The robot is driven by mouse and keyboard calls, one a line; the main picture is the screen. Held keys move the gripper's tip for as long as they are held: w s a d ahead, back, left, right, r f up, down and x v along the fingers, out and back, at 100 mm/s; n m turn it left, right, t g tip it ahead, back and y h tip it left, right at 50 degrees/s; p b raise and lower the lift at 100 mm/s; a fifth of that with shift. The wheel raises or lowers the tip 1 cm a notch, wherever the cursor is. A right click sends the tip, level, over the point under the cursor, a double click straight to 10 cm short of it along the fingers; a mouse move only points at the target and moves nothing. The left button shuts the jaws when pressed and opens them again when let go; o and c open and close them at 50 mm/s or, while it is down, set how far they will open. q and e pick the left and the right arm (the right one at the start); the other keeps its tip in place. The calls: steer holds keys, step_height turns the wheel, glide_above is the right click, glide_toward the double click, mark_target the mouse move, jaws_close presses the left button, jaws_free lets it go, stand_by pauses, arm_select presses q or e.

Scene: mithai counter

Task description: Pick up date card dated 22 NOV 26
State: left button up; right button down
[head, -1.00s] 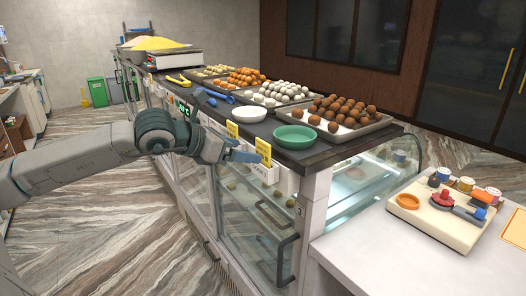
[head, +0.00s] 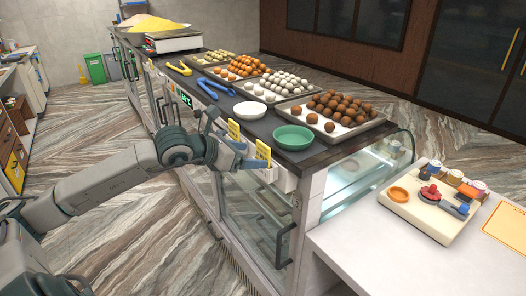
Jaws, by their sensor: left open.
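Two small yellow cards stand in holders along the counter's front edge in the head view: a nearer card (head: 263,152) and a farther card (head: 234,130). Their print is too small to read, so I cannot tell which one says 22 NOV 26. My left gripper (head: 246,154) is open at the counter's front face, close beside the two cards. Its fingers point right toward the nearer card's holder. I cannot tell whether they touch anything. My right gripper is not in view.
The counter top holds a green bowl (head: 293,137), a white bowl (head: 249,110), blue tongs (head: 209,90), yellow tongs (head: 179,69) and several trays of sweets. A white side table (head: 375,252) carries a stamp board (head: 407,207).

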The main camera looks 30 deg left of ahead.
mark_target(262, 156)
arm_select(q)
steer(key=shift+p+x, duration=0.7)
steer(key=shift+x, duration=0.9)
steer(key=shift+s, duration=0.1)
steer(key=c, duration=1.1)
steer(key=shift+o, duration=0.2)
